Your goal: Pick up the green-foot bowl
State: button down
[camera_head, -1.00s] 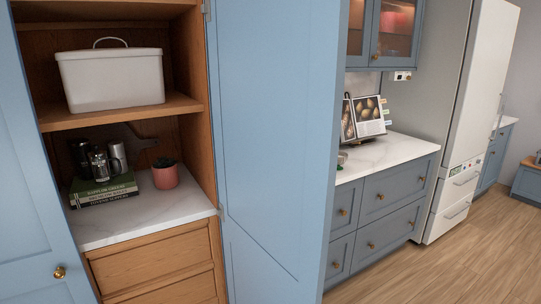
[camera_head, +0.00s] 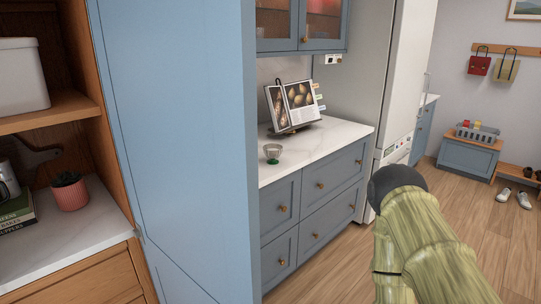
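A small bowl with a green foot (camera_head: 272,153) stands on the white marble counter, near its left front edge, just right of the tall blue door. My arm shows at the lower right, a green, wood-grained limb with a dark rounded end, in front of the floor and the right end of the drawers. I cannot make out my gripper's fingers in this view. The arm is apart from the bowl in the picture.
The open blue larder door (camera_head: 185,150) stands left of the counter (camera_head: 330,143). An open cookbook on a stand (camera_head: 293,104) is behind the bowl. A pink plant pot (camera_head: 70,192) sits on the larder shelf. Wooden floor (camera_head: 350,265) is clear before the drawers.

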aim_at(273, 155)
jog(key=z, duration=1.5)
jog(key=i, duration=2.35)
jog(key=u, duration=3.45)
